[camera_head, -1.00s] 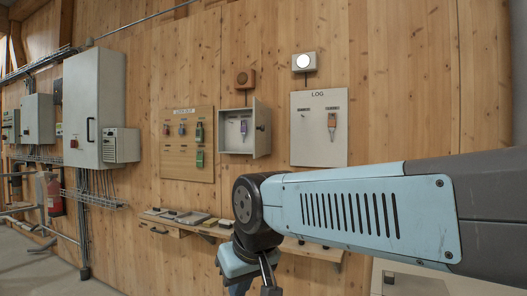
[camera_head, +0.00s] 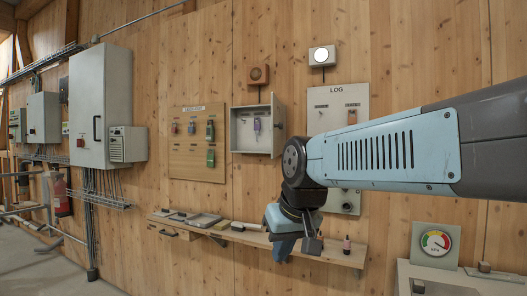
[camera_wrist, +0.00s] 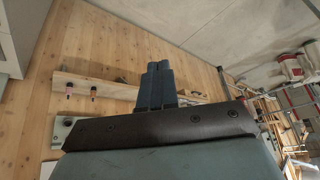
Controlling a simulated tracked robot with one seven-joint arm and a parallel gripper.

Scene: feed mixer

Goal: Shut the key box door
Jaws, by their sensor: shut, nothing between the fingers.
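The key box (camera_head: 249,130) is a small pale box on the wooden wall. Its door (camera_head: 277,125) stands open, swung out on the right side with a dark knob on it. A purple-tagged key hangs inside the box. My gripper (camera_wrist: 157,75) is shut and empty in the wrist view, its fingers together. In the head view my wrist hangs below and to the right of the key box, in front of the shelf, apart from the door. The fingertips are hard to make out there.
A wooden shelf (camera_head: 225,233) with trays and small items runs below the box. The lockout board (camera_head: 197,165) hangs left of it and the LOG board (camera_head: 330,98) right of it. A pressure gauge (camera_head: 435,242) stands at lower right.

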